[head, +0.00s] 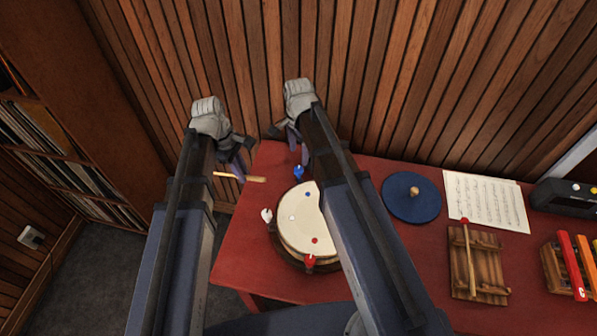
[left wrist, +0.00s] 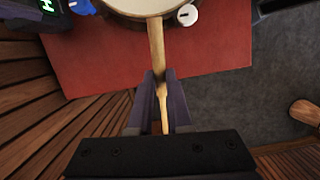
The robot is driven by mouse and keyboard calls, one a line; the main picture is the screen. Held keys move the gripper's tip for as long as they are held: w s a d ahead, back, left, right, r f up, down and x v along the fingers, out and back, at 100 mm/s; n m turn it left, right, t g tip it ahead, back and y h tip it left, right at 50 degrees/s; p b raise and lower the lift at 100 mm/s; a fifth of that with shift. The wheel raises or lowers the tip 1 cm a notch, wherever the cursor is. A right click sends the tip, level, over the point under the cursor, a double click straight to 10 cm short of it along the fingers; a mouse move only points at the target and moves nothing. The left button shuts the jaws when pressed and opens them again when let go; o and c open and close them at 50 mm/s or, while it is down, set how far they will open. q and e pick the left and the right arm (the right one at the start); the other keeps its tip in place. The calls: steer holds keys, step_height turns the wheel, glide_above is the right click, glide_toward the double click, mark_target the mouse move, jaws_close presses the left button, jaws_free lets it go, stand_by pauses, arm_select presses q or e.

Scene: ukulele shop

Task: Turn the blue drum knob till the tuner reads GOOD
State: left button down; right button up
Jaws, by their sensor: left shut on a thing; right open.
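The drum (head: 300,235) has a cream head with coloured dots and stands on the red table. The blue knob (head: 299,172) is at its far rim, a white knob (head: 267,215) at its left, a red knob (head: 310,262) at its near side. My left gripper (head: 234,170) is shut on a wooden stick (left wrist: 156,45), left of the drum. My right gripper (head: 294,146) is open, just beyond the blue knob, and touches nothing I can make out.
A blue disc (head: 400,205), sheet music (head: 485,200), a wooden block with a mallet (head: 485,265) and coloured bars (head: 572,262) occupy the right of the table (head: 245,250). A slatted wall stands close behind. The front left of the table is clear.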

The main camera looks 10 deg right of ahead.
mark_target(299, 169)
step_height(299, 169, down, 8)
steer(key=b, duration=0.7)
jaws_close()
